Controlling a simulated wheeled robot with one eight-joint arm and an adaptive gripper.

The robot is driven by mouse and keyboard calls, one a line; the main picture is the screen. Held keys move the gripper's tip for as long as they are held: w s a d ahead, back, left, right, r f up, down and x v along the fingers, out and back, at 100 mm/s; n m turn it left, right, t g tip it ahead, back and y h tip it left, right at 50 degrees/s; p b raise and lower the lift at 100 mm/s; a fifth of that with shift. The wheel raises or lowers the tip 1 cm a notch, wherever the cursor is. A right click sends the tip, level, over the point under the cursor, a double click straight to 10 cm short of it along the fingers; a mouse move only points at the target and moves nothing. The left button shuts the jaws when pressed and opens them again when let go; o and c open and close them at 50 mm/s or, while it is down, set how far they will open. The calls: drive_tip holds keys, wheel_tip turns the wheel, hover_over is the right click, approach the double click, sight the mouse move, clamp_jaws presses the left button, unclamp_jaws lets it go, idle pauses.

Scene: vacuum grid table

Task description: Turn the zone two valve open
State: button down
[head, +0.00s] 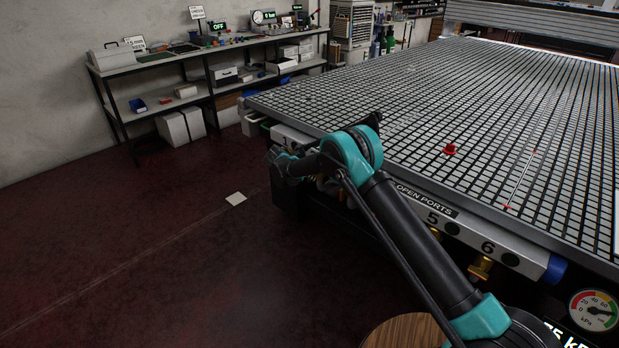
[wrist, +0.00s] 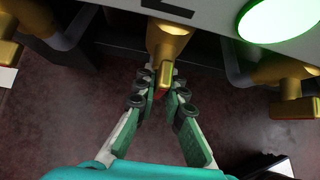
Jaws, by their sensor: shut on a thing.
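In the wrist view a brass valve (wrist: 166,40) comes out under the panel (wrist: 225,20), below a dark numeral cut off by the top edge, which looks like the foot of a 2. Its small handle (wrist: 164,78) lies between the fingertips of my gripper (wrist: 162,92), which is shut on it. The handle points down and away from the panel. A round lamp (wrist: 282,14) glows green on the panel, right of the numeral. In the head view my arm hides the gripper and this valve at the table's front panel (head: 407,197).
In the wrist view other brass valves stand left (wrist: 36,18) and right (wrist: 295,88) of my gripper. In the head view the grid table (head: 420,110) carries a red part (head: 450,149). A pressure gauge (head: 595,311) is at lower right. The floor to the left is mostly clear.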

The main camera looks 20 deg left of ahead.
idle(0.3)
drive_tip(key=c, duration=1.6)
unclamp_jaws()
drive_tip(key=v, duration=1.2)
